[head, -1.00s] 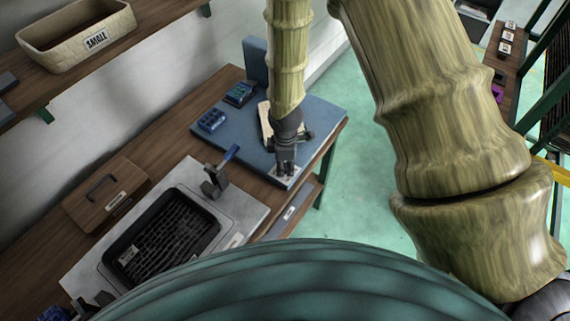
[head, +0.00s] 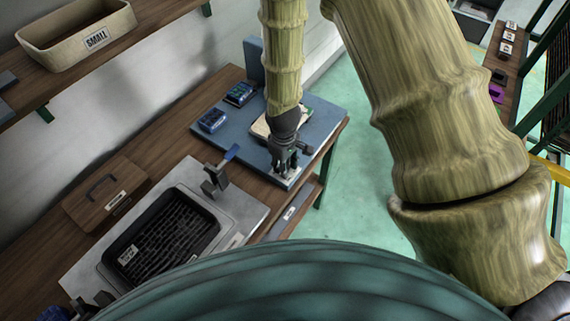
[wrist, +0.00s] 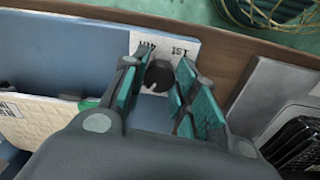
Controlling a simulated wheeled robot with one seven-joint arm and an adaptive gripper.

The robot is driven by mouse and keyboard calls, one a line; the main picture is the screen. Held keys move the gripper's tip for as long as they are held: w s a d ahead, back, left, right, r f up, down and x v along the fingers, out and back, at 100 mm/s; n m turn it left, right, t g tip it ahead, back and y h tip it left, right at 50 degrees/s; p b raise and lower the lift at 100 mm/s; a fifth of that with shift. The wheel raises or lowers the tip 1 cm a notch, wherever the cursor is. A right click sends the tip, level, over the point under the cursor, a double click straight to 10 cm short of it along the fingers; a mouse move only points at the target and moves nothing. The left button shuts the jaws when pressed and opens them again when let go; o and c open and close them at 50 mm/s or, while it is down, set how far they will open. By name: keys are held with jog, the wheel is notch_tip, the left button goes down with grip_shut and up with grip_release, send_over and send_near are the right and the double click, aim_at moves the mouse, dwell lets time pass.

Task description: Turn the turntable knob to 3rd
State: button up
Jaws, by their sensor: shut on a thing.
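A dark round knob (wrist: 158,74) sits on a white label plate (wrist: 182,50) near the edge of a blue board in the wrist view. The plate's lettering is upside down; "1ST" reads at its right, and the other mark is hard to read. A small pale notch shows on the knob's near side. My gripper (wrist: 160,88) has its teal-padded fingers on either side of the knob and is shut on it. In the head view my gripper (head: 285,170) points down at the board's near right corner, hiding the knob.
The blue board (head: 228,142) also carries blue blocks (head: 212,120) and a pale panel (head: 262,127) beside my wrist. Green floor lies open at right.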

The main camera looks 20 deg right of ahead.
dwell(0.3)
jog(key=o, duration=1)
jog(key=shift+s+a+r, duration=0.1)
jog(key=shift+a+r, duration=0.05)
jog(key=shift+r, duration=5.85)
jog(key=shift+a, duration=0.1)
